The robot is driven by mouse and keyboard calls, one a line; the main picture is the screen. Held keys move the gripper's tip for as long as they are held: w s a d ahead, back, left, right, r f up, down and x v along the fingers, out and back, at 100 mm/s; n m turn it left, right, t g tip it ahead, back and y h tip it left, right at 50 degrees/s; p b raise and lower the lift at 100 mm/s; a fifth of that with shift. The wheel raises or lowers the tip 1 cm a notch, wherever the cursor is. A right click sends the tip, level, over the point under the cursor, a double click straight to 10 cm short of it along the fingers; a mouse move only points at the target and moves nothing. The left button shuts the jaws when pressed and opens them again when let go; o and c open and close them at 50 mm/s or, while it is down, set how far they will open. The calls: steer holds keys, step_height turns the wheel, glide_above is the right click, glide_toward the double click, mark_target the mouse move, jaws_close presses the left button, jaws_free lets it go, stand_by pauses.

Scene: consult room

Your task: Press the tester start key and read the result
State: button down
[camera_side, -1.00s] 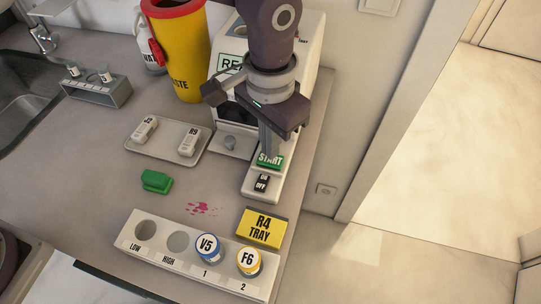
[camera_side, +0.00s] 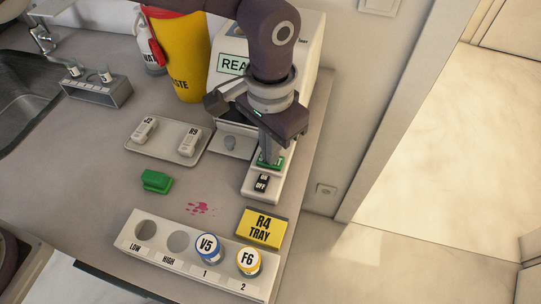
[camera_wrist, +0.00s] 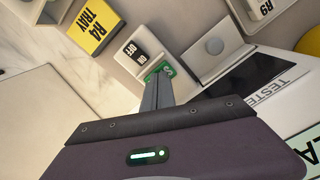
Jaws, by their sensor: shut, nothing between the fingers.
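The tester (camera_side: 311,62) is a white machine against the wall, its screen (camera_side: 233,64) partly hidden by my arm and showing letters that begin "REA". Its green start key (camera_side: 280,163) lies on the front panel above a black ON/OFF switch (camera_side: 262,183). My gripper (camera_side: 268,162) is shut and empty, fingers pointing down, with its tips over the green key and covering most of its label. In the wrist view the closed fingertips (camera_wrist: 158,76) overlap the green key (camera_wrist: 168,69). I cannot tell how far the key is pressed.
A yellow waste bin (camera_side: 185,60) stands left of the tester. A tray (camera_side: 163,151) with J2 and R9 items, a green block (camera_side: 156,181), a pink spill (camera_side: 198,208), a yellow R4 TRAY box (camera_side: 262,228) and a vial rack (camera_side: 135,248) lie on the counter.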

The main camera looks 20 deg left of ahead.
steer(key=shift+r, duration=3.5)
steer(key=s+a+r+n+t+h, duration=0.1)
steer(key=s+a+r+n, duration=0.15)
steer(key=a+r, duration=0.6)
steer(key=s+a+r+n+t, duration=0.1)
steer(key=s+a+r+t, duration=0.15)
steer(key=a+r, duration=0.65)
steer(key=s+a+f+n+t, duration=0.1)
steer(key=s+a+f, duration=0.2)
steer(key=s+a, duration=0.3)
steer(key=s+a+f+n+t+y, duration=0.1)
steer(key=s+a+f, duration=0.2)
steer(key=s+a, duration=0.4)
steer(key=shift+s+a+f, duration=0.25)
steer(key=shift+s+f, duration=0.1)
steer(key=shift+s, duration=0.4)
